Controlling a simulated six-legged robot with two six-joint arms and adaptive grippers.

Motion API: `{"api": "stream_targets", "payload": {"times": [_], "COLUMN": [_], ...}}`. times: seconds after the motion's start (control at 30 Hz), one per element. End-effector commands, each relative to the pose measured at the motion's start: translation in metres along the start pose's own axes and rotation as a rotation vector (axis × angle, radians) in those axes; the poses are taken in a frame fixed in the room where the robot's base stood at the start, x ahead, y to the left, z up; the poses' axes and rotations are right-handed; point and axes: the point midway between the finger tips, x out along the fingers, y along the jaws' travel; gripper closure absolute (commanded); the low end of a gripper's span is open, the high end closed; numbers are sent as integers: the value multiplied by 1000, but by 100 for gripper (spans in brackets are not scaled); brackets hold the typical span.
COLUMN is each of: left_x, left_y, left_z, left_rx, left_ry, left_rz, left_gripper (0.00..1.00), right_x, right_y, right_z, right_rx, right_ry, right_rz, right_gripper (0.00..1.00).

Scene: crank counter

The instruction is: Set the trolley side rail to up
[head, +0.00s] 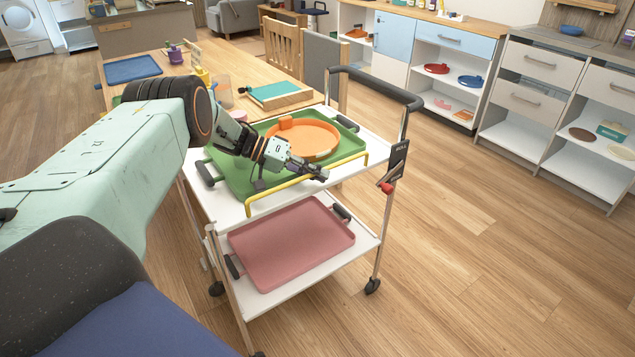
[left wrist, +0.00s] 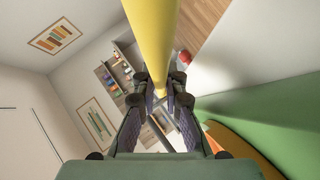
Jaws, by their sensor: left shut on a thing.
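The yellow side rail (head: 290,183) runs along the near edge of the trolley's upper white shelf (head: 345,168). Its bent ends point down toward the shelf edge. My left gripper (head: 322,174) reaches over the green tray to the rail and is shut on it near its middle. In the left wrist view the rail (left wrist: 152,30) comes down from the top edge to between the fingers of my left gripper (left wrist: 165,88). The gripper hides part of the rail. My right gripper is not in view.
On the upper shelf is a green tray (head: 238,176) with an orange round dish (head: 312,138). A pink tray (head: 290,243) lies on the lower shelf. The trolley has a dark handle (head: 375,86) and a red knob (head: 387,188). A wooden table stands behind; floor at right is clear.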

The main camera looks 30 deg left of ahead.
Motion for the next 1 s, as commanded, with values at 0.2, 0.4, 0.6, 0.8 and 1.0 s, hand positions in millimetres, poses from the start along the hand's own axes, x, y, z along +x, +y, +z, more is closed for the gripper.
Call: {"api": "stream_targets", "payload": {"times": [0.2,0.4,0.6,0.8,1.0], "left_x": [0,-1,-1,-1,-1], "left_y": [-2,-1,-1,-1,-1], "left_z": [-1,-2,-2,-2,-2], "left_rx": [-23,-31,-30,-29,-30], "left_ry": [3,3,3,3,2], "left_rz": [24,30,30,30,29], "left_gripper": [100,100,100,81,66], "right_x": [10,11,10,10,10], "right_y": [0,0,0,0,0], "right_z": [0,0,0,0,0], "right_rx": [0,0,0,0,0], "right_ry": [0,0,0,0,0], "right_rz": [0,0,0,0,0], "right_gripper": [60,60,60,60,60]}}
